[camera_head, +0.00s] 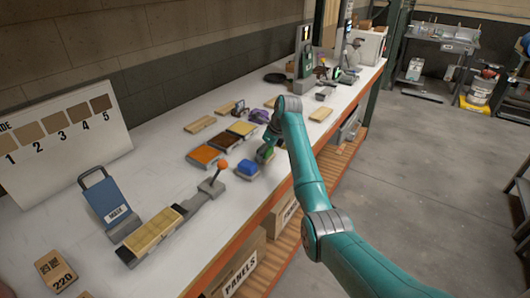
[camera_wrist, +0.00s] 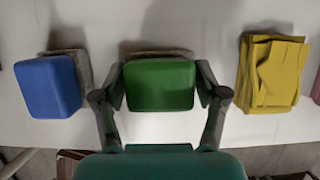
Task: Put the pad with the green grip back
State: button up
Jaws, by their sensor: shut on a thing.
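The pad with the green grip (camera_wrist: 160,85) is between my gripper's fingers (camera_wrist: 160,98) in the wrist view, with one finger against each side. A greyish pad edge shows behind the green block. In the head view the green grip (camera_head: 265,153) is partly hidden by my arm, close to the white bench top. I cannot tell whether the pad touches the bench. A pad with a blue grip (camera_wrist: 50,87) lies just left of it, and it also shows in the head view (camera_head: 247,168).
Folded yellow cloths (camera_wrist: 273,73) lie to the right in the wrist view. The bench's front edge is close.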

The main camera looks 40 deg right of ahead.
jog(key=shift+f, duration=0.1)
jog(key=o, duration=1)
jog(key=v, duration=1.2)
jog(key=shift+w, duration=0.1)
